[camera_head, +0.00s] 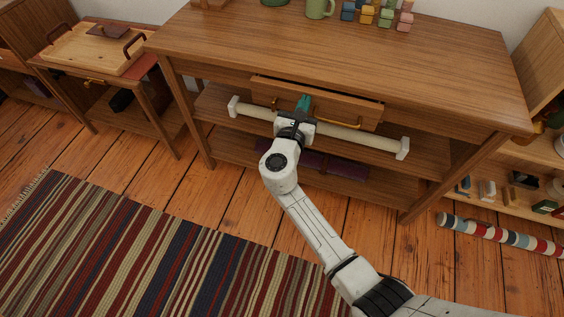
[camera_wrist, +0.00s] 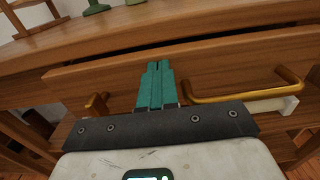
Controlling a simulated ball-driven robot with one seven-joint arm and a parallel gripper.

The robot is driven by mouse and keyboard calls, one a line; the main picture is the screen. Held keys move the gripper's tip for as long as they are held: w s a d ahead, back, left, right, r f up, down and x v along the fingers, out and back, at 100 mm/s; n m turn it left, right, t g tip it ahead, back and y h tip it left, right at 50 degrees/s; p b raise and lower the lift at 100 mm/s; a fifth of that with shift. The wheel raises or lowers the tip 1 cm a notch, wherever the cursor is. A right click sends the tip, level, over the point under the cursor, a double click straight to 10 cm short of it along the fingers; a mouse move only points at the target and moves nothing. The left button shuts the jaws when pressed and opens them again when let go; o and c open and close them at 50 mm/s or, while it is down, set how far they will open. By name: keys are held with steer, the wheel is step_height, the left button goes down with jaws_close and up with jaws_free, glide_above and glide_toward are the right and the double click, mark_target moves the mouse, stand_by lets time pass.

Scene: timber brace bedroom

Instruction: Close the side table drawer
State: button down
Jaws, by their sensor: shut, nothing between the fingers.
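The wooden drawer (camera_head: 345,108) under the large table's top (camera_head: 345,45) stands out a little from the table. In the wrist view its front (camera_wrist: 215,80) fills the middle. Brass handle parts (camera_wrist: 250,97) show on both sides of my fingers; whether they are one handle is hidden. My gripper (camera_head: 304,102) is shut and empty, its teal fingertips (camera_wrist: 155,72) together right at the drawer front. I cannot tell whether they touch it. A smaller side table (camera_head: 75,75) at the left has a brass handle (camera_head: 95,82) on its front.
A pale bar with white end blocks (camera_head: 360,137) runs across just below the drawer, close to my gripper. A green mug (camera_head: 320,8) and coloured blocks (camera_head: 385,16) stand on the tabletop. A striped rug (camera_head: 150,260) lies at the front left, a striped roll (camera_head: 500,235) at the right.

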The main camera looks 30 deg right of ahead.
mark_target(310, 90)
steer(key=b+x, duration=0.1)
steer(key=x, duration=0.4)
steer(key=shift+w+d, duration=0.25)
steer(key=shift+w, duration=0.1)
steer(key=shift+d+r, duration=0.1)
steer(key=shift+r, duration=0.05)
